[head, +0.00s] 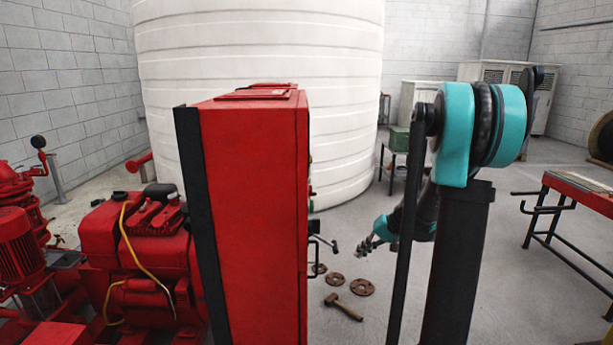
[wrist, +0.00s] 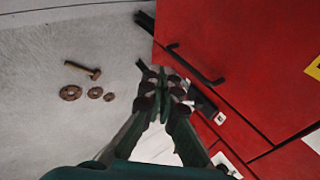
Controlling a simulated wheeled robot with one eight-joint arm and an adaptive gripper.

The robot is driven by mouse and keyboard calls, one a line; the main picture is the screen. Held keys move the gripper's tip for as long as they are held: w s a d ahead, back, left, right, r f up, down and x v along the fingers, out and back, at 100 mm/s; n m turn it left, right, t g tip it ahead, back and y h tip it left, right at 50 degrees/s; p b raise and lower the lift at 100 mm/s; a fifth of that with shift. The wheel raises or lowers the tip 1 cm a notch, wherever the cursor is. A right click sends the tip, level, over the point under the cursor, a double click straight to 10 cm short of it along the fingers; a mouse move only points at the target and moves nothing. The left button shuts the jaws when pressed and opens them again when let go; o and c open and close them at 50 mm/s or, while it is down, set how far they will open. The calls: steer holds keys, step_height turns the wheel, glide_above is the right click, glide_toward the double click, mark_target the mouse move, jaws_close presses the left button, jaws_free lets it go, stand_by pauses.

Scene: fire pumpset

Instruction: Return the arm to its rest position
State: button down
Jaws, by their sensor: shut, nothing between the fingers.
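My gripper (head: 368,245) shows in the head view, low and to the right of the tall red cabinet (head: 253,220). My teal and black arm reaches down to it from the right. In the wrist view my gripper (wrist: 172,88) is shut and empty. There its fingertips appear close to the red cabinet's face (wrist: 240,60), beside a black bar handle (wrist: 195,62). I cannot tell whether they touch it. The cabinet hides part of the floor behind it in the head view.
A hammer (head: 343,307) and several rusty rings (head: 362,287) lie on the floor below my gripper. Red pump machinery (head: 140,240) fills the left.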

steer(key=s+f+n+h, duration=0.1)
steer(key=s+f+h, duration=0.1)
steer(key=s, duration=1)
steer(key=s+f+n+t+h, duration=0.1)
steer(key=s+h, duration=0.3)
steer(key=s, duration=0.9)
steer(key=shift+d+f+h, duration=0.25)
steer(key=shift+f+h, duration=0.15)
steer(key=shift+f, duration=0.35)
steer(key=shift+a, duration=0.1)
